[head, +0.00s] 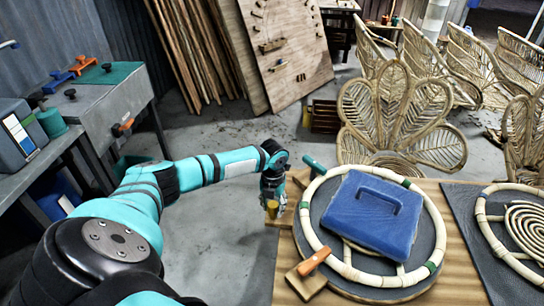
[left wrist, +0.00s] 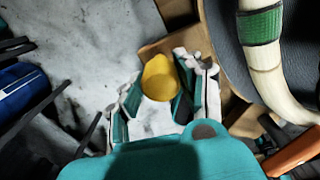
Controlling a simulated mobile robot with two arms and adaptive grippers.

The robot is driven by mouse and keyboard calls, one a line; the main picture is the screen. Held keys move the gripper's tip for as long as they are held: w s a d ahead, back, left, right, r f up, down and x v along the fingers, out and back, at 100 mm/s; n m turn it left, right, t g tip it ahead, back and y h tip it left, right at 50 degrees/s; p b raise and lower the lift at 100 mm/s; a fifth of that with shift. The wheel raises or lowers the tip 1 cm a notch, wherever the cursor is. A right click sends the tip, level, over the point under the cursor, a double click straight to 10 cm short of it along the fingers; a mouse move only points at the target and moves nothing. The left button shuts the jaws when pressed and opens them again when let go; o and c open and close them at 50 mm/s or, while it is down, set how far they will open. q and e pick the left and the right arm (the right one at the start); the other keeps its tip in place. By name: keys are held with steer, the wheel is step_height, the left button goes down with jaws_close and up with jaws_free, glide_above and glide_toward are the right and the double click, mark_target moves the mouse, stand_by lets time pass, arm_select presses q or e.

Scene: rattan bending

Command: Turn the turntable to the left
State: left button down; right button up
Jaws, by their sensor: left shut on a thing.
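The turntable (head: 438,222) is a dark round disc on the wooden workbench. A pale rattan ring (head: 311,236) with green bands lies on it, and a blue case with a handle (head: 372,216) lies over the ring's middle. A yellow knob (head: 272,209) stands at the turntable's left side, by a wooden bar (head: 284,217). My left gripper (head: 271,200) is shut on this knob. In the left wrist view the yellow knob (left wrist: 160,78) sits between the fingers (left wrist: 163,88); the wooden bar shows behind it. My right gripper is not in view.
A teal-handled clamp (head: 315,165) and an orange-handled clamp (head: 314,262) stand at the ring's edge. A second ring with a rattan coil (head: 520,230) lies at the right. Rattan chairs (head: 400,115) stand behind the bench. A grey workbench (head: 105,95) is at the left.

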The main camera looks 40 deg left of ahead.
arm_select(q)
steer(key=shift+w+a+r, duration=0.2)
steer(key=c, duration=1.3)
jaws_free()
steer(key=o, duration=0.4)
steer(key=shift+w+f, duration=0.1)
steer(key=shift+f, duration=0.1)
steer(key=shift+o, duration=0.2)
step_height(320, 180, up, 12)
